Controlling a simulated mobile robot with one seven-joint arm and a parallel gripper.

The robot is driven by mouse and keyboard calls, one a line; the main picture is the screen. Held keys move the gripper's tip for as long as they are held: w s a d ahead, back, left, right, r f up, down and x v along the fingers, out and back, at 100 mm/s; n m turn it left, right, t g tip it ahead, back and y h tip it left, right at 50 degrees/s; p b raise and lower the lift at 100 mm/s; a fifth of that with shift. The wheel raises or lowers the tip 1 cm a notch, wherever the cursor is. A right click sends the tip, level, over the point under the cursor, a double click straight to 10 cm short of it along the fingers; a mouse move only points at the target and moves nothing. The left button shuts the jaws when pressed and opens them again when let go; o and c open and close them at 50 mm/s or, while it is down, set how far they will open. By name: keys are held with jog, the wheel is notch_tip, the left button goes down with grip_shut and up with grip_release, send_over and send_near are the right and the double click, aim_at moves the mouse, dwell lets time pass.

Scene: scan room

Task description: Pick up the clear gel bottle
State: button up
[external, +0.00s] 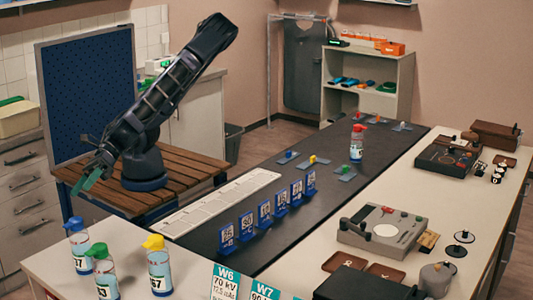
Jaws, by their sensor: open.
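Several spray-style bottles with clear bodies and labels are in the external view. A blue-capped bottle (78,248), a green-capped bottle (105,279) and a yellow-capped bottle (159,272) stand upright at the front left on a pale surface. A red-capped bottle (357,145) stands upright on the dark bench top. I cannot tell which one is the clear gel bottle. My gripper (90,170) with green fingers is open and empty. It hangs at the left over the edge of the slatted wooden table, above and behind the front-left bottles, apart from them.
Several blue numbered stands (265,213) line the dark bench top (335,205). A white slotted strip (217,203) runs along its left edge. A blue pegboard (85,95) rises behind my arm. Grey and black devices (383,231) sit on the right counter.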

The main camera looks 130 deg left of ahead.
notch_tip(320, 180, up, 14)
jog(key=w+n+t+h, duration=0.2)
jog(key=w+n+h, duration=0.15)
jog(key=n, duration=0.35)
send_near(75, 253)
jog(key=shift+s+a+r+h, duration=0.1)
jog(key=shift+a+r+h, duration=0.3)
jog(key=shift+a, duration=0.35)
jog(key=shift+d+f, duration=0.15)
jog(key=shift+f, duration=0.1)
jog(key=x, duration=0.5)
jog(key=shift+d, duration=0.1)
jog(key=shift+f+x, duration=0.2)
jog(key=shift+x, duration=1.1)
jog(key=shift+f+x, duration=0.2)
jog(key=shift+x, duration=1.15)
jog(key=c, duration=1.2)
